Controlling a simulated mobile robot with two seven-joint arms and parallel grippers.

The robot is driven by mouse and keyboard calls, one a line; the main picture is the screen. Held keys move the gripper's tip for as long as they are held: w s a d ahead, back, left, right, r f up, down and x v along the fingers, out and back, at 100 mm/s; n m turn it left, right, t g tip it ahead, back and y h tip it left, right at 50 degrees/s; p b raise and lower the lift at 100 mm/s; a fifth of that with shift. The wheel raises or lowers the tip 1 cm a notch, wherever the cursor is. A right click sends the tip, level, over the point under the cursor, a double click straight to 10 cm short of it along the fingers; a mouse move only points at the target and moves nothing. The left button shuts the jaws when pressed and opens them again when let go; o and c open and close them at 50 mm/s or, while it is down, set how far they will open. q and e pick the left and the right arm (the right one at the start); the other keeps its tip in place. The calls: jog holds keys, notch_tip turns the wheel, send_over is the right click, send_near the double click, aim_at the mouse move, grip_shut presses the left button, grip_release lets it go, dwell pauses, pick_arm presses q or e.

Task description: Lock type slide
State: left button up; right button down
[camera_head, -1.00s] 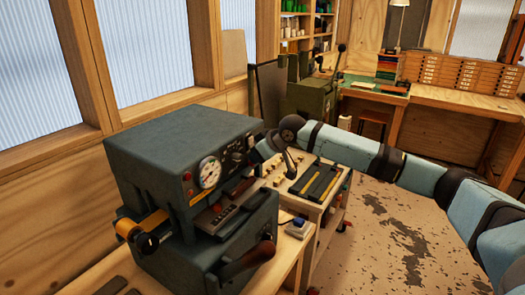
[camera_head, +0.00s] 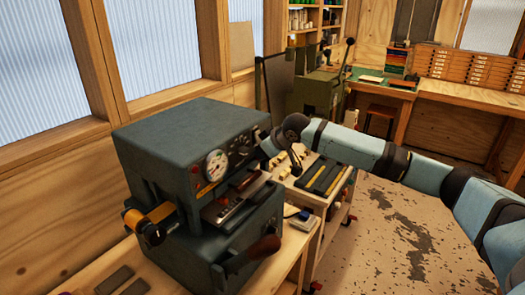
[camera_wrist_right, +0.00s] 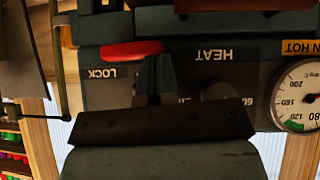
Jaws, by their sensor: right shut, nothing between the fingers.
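The dark grey-green stamping machine (camera_head: 165,140) stands on the bench with a round gauge (camera_head: 216,166) on its front. A dark slide (camera_head: 222,211) carrying type sits in the opening below the gauge. In the right wrist view, upside down, a red lock handle (camera_wrist_right: 130,51) lies beside the LOCK label (camera_wrist_right: 102,73). My right gripper (camera_wrist_right: 153,72) is shut and empty, its fingertips at the red handle's right end; I cannot tell if they touch. In the head view my right gripper (camera_head: 264,143) is at the machine's right front edge. My left gripper is out of view.
A heat knob (camera_wrist_right: 219,88) is close to my fingers. An orange foil roll (camera_head: 150,219) sticks out at the machine's left. A brown-gripped lever (camera_head: 256,252) projects in front. A trolley with a black-and-yellow tray (camera_head: 325,180) stands to the right. The floor beyond is clear.

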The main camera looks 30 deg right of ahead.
jog(key=shift+a+f, duration=0.1)
jog(key=shift+s+a+f+n+t+h+p, duration=0.1)
jog(key=shift+f+n+t+h+p, duration=0.2)
jog(key=shift+h, duration=0.2)
jog(key=shift+a+f+n+t+h+p, duration=0.1)
jog(key=shift+f+n+t+h+p, duration=0.15)
jog(key=shift+h, duration=0.25)
jog(key=shift+a+f+n+t+h, duration=0.1)
jog(key=shift+f+n+t+h, duration=0.3)
jog(key=shift+f+h, duration=0.25)
jog(key=shift+f+n+t+h, duration=0.35)
jog(key=shift+n+h, duration=0.1)
jog(key=shift+h, duration=0.2)
jog(key=shift+r+p, duration=0.75)
jog(key=shift+r, duration=0.1)
